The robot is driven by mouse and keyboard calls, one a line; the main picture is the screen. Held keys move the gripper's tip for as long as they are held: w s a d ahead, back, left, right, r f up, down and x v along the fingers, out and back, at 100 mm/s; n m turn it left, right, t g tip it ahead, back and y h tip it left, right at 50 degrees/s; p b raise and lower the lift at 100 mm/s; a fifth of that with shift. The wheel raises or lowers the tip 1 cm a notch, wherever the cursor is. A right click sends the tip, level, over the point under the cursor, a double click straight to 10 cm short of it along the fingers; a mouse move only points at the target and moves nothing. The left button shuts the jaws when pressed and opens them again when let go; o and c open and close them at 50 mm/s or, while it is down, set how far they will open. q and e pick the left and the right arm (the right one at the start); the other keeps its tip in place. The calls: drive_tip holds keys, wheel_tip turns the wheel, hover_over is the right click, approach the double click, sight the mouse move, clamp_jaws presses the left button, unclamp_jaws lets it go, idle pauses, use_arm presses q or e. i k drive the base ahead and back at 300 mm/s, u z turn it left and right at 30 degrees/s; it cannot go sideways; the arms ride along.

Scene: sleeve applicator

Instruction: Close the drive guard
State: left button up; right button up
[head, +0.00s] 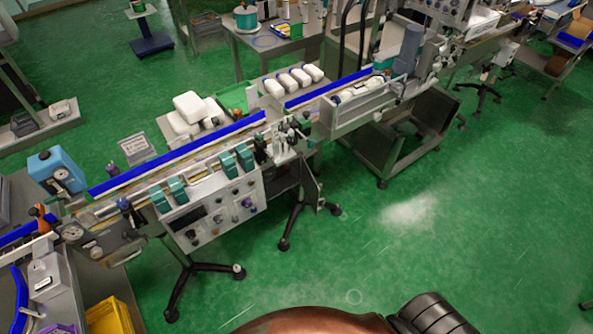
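The sleeve applicator is a long conveyor line with blue rails (180,155). Its middle unit has a grey control panel (215,212) with knobs and dials, and teal blocks (177,190) above it. Neither gripper is in view. Parts of my own body show at the bottom edge, well apart from the machine.
Black tripod feet (283,243) stick out in front of the line. An open grey frame stand (405,150) is at the right. A yellow crate (108,317) is at the lower left. The green floor (330,260) between me and the line is clear.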

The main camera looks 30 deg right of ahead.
sight(311, 189)
drive_tip(key=u, duration=2.75)
drive_tip(key=k, duration=1.9)
drive_tip(key=z, duration=2.65)
